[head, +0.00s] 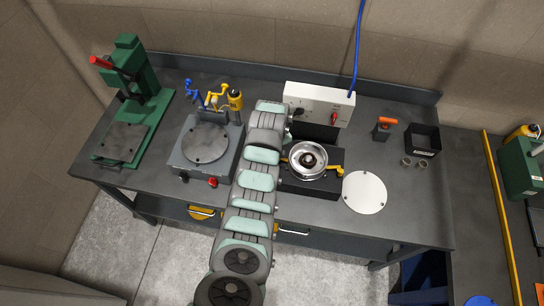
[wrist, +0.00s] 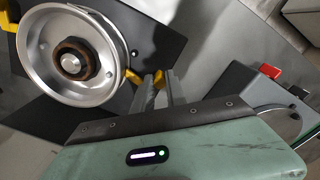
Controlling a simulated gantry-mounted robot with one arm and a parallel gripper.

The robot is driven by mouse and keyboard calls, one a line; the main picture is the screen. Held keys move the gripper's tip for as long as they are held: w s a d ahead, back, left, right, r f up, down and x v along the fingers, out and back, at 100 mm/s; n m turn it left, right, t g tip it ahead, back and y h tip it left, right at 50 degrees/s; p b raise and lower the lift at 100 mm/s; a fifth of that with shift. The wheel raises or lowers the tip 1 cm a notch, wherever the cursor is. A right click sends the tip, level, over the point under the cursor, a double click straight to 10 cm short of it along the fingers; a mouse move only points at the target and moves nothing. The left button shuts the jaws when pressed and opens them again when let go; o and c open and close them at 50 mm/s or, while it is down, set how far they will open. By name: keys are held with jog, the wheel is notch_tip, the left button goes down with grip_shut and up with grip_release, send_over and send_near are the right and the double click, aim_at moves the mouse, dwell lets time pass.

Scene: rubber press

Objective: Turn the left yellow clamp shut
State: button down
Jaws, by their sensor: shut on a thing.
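The left yellow clamp (wrist: 132,77) shows in the wrist view at the rim of a round silver dish (wrist: 32,72), and its outer end lies between my fingertips. My gripper (wrist: 164,86) is shut on this end, with the fingers partly covering it. In the head view my arm hides both my gripper and the left clamp. The dish (head: 300,171) with a dark central nut sits on a black base (head: 325,190). The right yellow clamp (head: 338,170) shows at the dish's right side.
A grey unit with a round plate (head: 205,143) and a red knob stands left of my arm. A white control box (head: 318,103) stands behind the dish. A white disc (head: 364,193) lies at right. A green press (head: 138,75) is at far left.

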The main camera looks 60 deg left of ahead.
jog(key=shift+w+d+n, duration=0.25)
jog(key=shift+w+n, duration=0.05)
jog(key=shift+n, duration=0.8)
jog(key=shift+f, duration=0.1)
jog(key=c, duration=1.3)
grip_release()
jog(key=shift+c, duration=0.2)
notch_tip(320, 180, up, 11)
jog(key=p, duration=0.1)
